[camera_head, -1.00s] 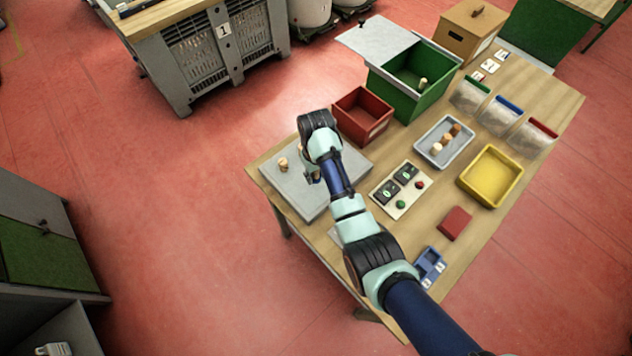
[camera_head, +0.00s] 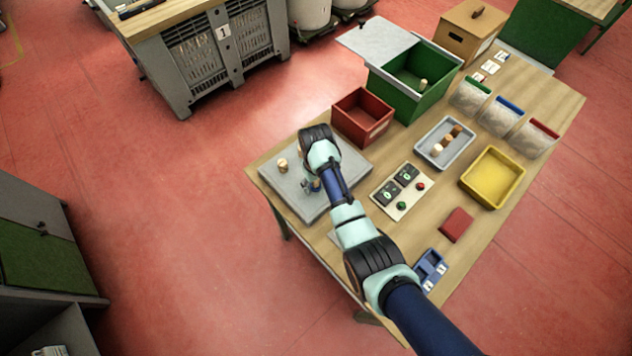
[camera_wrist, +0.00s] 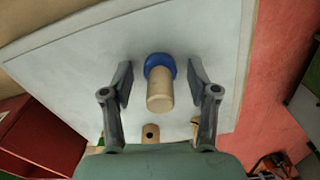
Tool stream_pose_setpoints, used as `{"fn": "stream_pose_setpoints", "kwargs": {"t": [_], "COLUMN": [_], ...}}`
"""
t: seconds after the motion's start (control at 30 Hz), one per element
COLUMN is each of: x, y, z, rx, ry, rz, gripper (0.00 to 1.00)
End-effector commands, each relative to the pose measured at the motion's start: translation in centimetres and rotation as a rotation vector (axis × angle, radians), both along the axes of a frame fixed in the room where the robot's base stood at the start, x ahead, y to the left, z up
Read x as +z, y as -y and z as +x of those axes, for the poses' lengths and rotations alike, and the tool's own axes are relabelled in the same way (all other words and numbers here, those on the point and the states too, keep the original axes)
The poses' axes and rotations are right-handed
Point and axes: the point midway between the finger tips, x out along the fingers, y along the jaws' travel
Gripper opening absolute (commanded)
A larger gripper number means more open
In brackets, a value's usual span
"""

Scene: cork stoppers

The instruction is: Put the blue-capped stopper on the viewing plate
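The blue-capped stopper (camera_wrist: 160,88) is on the pale grey plate (camera_wrist: 85,75) in the wrist view. Its blue cap is against or close to the plate and its cork end faces the camera. My gripper (camera_wrist: 160,68) is open, with one finger on each side of the stopper and a gap on both sides. In the head view the plate (camera_head: 298,195) lies at the table's left end. My gripper (camera_head: 312,186) is low over it there, partly hidden by my wrist. Whether the cap touches the plate cannot be told.
A plain cork (camera_head: 283,165) stands on the plate. A red box (camera_head: 362,116) is close behind it. A grey tray (camera_head: 444,142) with several corks, a control panel (camera_head: 403,190), a yellow tray (camera_head: 491,177) and an open green box (camera_head: 413,82) are to the right.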

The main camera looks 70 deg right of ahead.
Motion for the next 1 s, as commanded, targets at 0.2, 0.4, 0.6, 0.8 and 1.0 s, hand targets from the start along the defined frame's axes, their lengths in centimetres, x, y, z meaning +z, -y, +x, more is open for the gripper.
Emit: {"fn": "stream_pose_setpoints", "kwargs": {"t": [0.2, 0.4, 0.6, 0.8, 1.0], "x": [0.0, 2.3, 7.5, 11.3, 12.4], "y": [0.0, 0.1, 0.1, 0.1, 0.0], "z": [0.0, 0.1, 0.1, 0.1, 0.0], "rx": [0.000, 0.000, 0.000, 0.000, 0.000], "ry": [0.000, 0.002, 0.003, 0.002, 0.000], "rz": [0.000, -0.003, -0.004, -0.002, 0.000], "gripper": [0.61, 0.61, 0.61, 0.61, 0.61]}}
